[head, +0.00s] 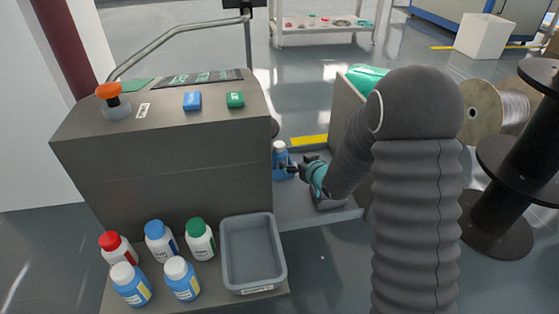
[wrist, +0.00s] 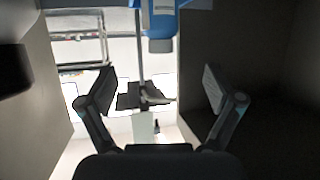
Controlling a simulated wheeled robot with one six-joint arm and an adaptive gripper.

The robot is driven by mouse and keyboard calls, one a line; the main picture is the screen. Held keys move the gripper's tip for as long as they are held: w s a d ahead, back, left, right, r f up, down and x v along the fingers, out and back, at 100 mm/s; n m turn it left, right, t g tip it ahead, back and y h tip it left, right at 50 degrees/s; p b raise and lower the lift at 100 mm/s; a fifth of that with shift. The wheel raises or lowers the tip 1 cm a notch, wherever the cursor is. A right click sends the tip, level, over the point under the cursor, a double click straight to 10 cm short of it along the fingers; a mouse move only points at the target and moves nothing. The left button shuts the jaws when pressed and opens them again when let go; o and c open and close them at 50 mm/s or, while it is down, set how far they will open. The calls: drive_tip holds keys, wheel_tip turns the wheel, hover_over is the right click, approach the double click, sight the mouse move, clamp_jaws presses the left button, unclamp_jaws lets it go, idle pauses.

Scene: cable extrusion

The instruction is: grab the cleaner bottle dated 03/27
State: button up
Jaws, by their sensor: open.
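A blue bottle with a white cap (head: 280,162) stands in the gap beside the grey console. In the wrist view its blue body (wrist: 160,22) shows upside down at the top middle. No date can be read on it. My gripper (head: 291,168) is just right of the bottle in the head view and partly overlaps it. In the wrist view my gripper (wrist: 158,86) has its fingers spread wide, with nothing held between them. The bottle appears beyond and above the fingertips in that picture.
The grey console (head: 160,165) borders the gap on the left, and an upright panel (head: 346,105) stands on the right. Several capped bottles (head: 160,240) and a grey bin (head: 226,276) sit on the console's front ledge. Cable spools (head: 480,108) stand at right.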

sight(279, 154)
drive_tip(key=x, duration=0.9)
drive_tip(key=shift+s+a+f+b, duration=0.1)
drive_tip(key=shift+a+f+b, duration=0.1)
drive_tip(key=shift+b, duration=0.2)
drive_tip(key=x, duration=0.4)
drive_tip(key=shift+d+f, duration=0.1)
drive_tip(key=shift+f, duration=0.15)
drive_tip(key=shift+w+f+b, duration=0.1)
drive_tip(key=shift+w+b, duration=0.2)
drive_tip(key=shift+w, duration=0.1)
drive_tip(key=c, duration=1.4)
